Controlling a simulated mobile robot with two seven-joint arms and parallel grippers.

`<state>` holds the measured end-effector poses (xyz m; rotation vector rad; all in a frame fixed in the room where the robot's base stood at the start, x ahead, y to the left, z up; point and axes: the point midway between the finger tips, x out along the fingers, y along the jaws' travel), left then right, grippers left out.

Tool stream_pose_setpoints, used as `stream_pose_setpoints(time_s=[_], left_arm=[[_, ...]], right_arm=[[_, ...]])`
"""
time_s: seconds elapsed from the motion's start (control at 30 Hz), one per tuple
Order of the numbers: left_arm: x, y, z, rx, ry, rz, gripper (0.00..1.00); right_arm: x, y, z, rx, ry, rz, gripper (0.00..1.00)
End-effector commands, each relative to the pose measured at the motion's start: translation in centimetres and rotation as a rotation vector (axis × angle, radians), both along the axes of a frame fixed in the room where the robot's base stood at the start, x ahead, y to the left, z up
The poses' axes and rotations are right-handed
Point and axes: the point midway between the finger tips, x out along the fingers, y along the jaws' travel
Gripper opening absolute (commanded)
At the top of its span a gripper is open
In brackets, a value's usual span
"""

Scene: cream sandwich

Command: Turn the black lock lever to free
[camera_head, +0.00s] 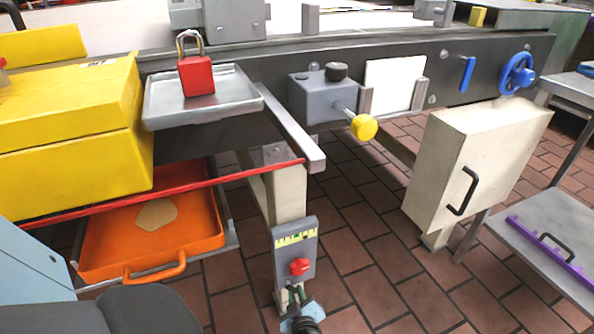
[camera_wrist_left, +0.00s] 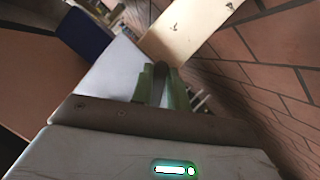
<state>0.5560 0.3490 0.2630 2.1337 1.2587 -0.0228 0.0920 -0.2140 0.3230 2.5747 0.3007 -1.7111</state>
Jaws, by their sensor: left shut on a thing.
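My left gripper (camera_head: 296,292) is low in the middle of the head view, at the lower end of a grey plate (camera_head: 309,247) with a yellow scale and a red knob (camera_head: 299,266). In the left wrist view its green fingers (camera_wrist_left: 163,88) are closed on a narrow dark piece (camera_wrist_left: 160,71), which looks like the black lock lever. The fingers hide most of it, so its angle and which mark it points to cannot be told. My right gripper is not in view.
A cream post (camera_head: 285,193) stands behind the plate. An orange tray (camera_head: 209,240) is to the left under a red rail (camera_head: 215,182). A yellow box (camera_head: 75,170) and a cream cabinet (camera_head: 440,150) flank the area.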

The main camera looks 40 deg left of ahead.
Motion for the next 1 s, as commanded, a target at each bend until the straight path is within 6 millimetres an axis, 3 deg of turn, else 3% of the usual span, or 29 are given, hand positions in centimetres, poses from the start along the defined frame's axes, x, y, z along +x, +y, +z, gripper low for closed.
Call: stream_pose_setpoints(time_s=[0.4,1.0], left_arm=[[-0.60,0.07,-0.33,0.095,0.236,0.000,0.00],[-0.77,0.19,-0.41,0.121,0.294,0.000,0.00]], right_arm=[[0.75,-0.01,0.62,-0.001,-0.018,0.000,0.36],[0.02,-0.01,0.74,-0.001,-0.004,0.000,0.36]])
